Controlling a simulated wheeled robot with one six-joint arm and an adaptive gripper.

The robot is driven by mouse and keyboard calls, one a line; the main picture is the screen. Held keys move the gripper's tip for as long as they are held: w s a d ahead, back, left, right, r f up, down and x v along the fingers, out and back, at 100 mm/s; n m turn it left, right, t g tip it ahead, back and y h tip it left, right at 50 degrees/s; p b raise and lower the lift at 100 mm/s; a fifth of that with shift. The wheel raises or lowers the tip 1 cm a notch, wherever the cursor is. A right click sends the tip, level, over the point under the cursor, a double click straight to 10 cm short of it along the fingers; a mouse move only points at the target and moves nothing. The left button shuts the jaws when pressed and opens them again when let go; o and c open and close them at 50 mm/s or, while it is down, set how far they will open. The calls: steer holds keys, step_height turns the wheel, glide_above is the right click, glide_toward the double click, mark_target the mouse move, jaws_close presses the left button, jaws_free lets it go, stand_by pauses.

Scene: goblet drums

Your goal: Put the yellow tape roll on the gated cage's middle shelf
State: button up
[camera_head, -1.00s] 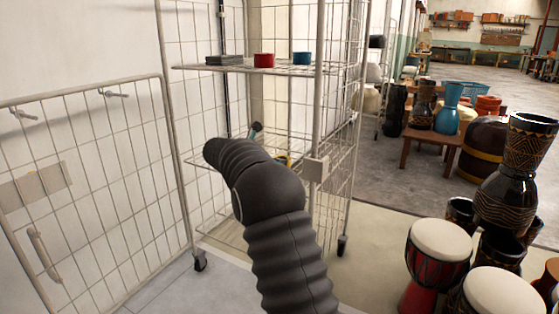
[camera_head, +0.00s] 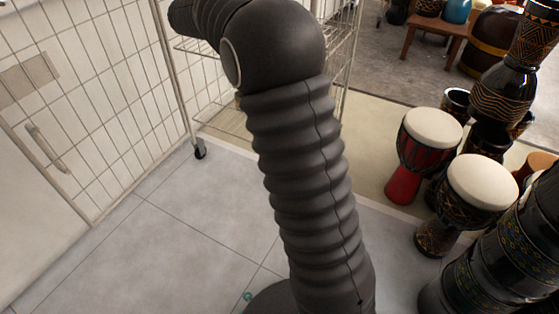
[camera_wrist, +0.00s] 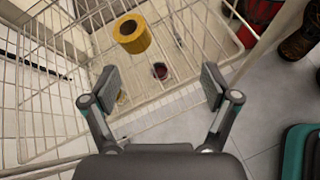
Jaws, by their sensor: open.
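The yellow tape roll (camera_wrist: 132,34) shows in the wrist view beyond my gripper, a little left of centre, and appears to rest on wire shelving inside the cage. My gripper (camera_wrist: 160,74) is open, with its two fingers wide apart and nothing between them touching the roll. The roll is apart from both fingers. The gated cage (camera_head: 187,75) stands at the upper left in the head view, with its gate swung open to the left. My arm hides much of its shelves, and the roll and gripper are not visible there.
A small dark red round item (camera_wrist: 160,72) lies lower behind the wires. Several goblet drums (camera_head: 432,130) stand right of the cage. A teal and black object (camera_wrist: 300,150) is at the wrist view's right edge. Grey tiled floor (camera_head: 170,230) is clear before the cage.

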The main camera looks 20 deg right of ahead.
steer(key=s+a+m+y, duration=0.25)
steer(key=s+m, duration=0.25)
steer(key=s, duration=0.7)
steer(key=s+a+m+y, duration=0.1)
steer(key=s+m+y, duration=0.3)
steer(key=s, duration=0.8)
steer(key=s+a+f+m+y, duration=0.1)
steer(key=s+a+f+m, duration=0.1)
steer(key=s, duration=0.4)
steer(key=s+a+f+m+y, duration=0.2)
steer(key=s+a+f+m, duration=0.1)
steer(key=s+m, duration=0.2)
steer(key=s+a+f+m+t+y, duration=0.1)
steer(key=s+a+f+m, duration=0.1)
steer(key=s, duration=0.5)
steer(key=shift+a+f+m, duration=0.25)
steer(key=shift+f+m, duration=0.05)
steer(key=shift+m, duration=0.6)
